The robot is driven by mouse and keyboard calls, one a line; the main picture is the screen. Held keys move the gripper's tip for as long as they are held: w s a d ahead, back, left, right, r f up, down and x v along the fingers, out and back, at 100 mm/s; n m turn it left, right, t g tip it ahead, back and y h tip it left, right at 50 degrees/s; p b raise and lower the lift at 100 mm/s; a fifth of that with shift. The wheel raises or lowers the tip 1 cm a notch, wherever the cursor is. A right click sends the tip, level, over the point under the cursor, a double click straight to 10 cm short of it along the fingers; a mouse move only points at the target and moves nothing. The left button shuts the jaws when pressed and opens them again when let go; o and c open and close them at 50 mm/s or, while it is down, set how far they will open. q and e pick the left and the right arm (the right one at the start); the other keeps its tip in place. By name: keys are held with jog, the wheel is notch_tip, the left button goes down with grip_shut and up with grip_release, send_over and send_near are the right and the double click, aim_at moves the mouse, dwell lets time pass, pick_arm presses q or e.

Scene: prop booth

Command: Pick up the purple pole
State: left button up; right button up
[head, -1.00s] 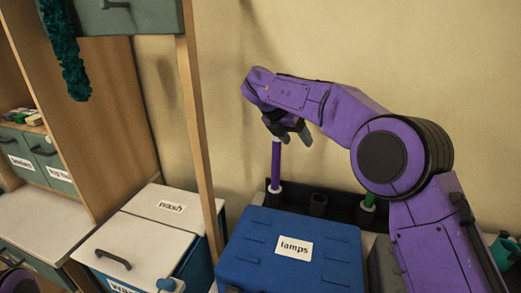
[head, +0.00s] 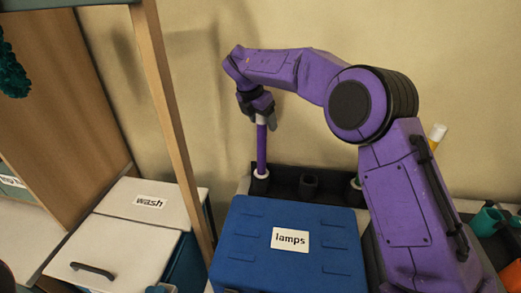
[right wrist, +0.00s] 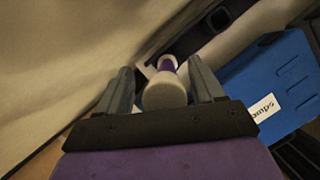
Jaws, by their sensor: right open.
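The purple pole (head: 262,150) stands upright behind the blue lamps box, its foot in a white-rimmed holder of a dark rack (head: 285,184). It has a white top end. My right gripper (head: 260,115) is at the pole's top, pointing down. In the right wrist view the pole's white cap (right wrist: 165,92) lies between the two open fingers of the right gripper (right wrist: 166,88), with gaps showing on both sides. The purple shaft (right wrist: 167,63) shows beyond the cap. My left gripper is not in view.
The blue lamps box (head: 285,262) stands in front of the rack. A wooden post (head: 172,120) rises to the left, beside the white wash lid (head: 140,202). An empty dark holder (head: 308,186) is right of the pole. A yellow, white-topped pole (head: 436,137) stands behind my right arm.

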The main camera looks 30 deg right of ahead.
jog(key=shift+w+d+f, duration=0.1)
jog(key=shift+w+f, duration=0.05)
jog(key=shift+f, duration=0.15)
jog(key=shift+s+r, duration=0.25)
jog(key=shift+s, duration=0.15)
jog(key=shift+s+r, duration=0.1)
jog(key=shift+s, duration=0.05)
jog(key=c, duration=0.4)
grip_shut()
